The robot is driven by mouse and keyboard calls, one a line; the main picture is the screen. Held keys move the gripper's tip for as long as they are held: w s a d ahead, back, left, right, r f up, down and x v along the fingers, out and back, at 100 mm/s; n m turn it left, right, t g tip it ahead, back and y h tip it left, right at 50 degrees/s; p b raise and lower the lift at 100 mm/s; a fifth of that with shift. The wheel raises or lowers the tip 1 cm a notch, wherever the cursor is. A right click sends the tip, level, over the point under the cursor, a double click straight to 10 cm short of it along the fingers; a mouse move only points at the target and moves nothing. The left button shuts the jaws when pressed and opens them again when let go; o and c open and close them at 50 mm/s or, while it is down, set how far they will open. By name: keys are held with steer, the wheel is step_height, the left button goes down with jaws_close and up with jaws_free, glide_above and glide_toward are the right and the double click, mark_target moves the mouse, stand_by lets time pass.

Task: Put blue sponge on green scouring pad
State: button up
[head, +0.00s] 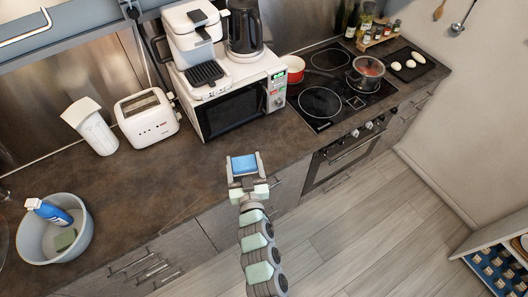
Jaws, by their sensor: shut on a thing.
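The blue sponge (244,165) is held in my gripper (244,168), over the front part of the dark countertop below the microwave. My gripper is shut on it, with a finger at each side of the sponge. The green scouring pad (65,239) lies inside the grey-blue round basin (50,256) at the lower left. My gripper is well to the right of the basin. I cannot tell the exact height of the sponge above the counter.
A blue bottle (50,212) leans in the basin beside the pad. A white toaster (147,117), a white pitcher (90,126) and a microwave (232,97) stand along the back. The counter (150,190) between basin and gripper is clear. A stove (335,85) is at right.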

steer(key=w+b, duration=0.8)
steer(key=w, duration=0.7)
steer(key=shift+m+h, duration=0.3)
steer(key=shift+h, duration=0.1)
steer(key=f+b, duration=0.1)
steer(key=f, duration=0.4)
steer(key=f+b, duration=0.1)
steer(key=f, duration=0.4)
steer(key=f+b, duration=0.2)
steer(key=f, duration=0.3)
steer(key=shift+s+f, duration=0.25)
steer(key=shift+f+b, duration=0.85)
steer(key=shift+f, duration=1.05)
steer(key=shift+f, duration=0.15)
steer(key=o, duration=1.3)
steer(key=shift+s+r, duration=0.1)
steer(key=shift+r, duration=0.1)
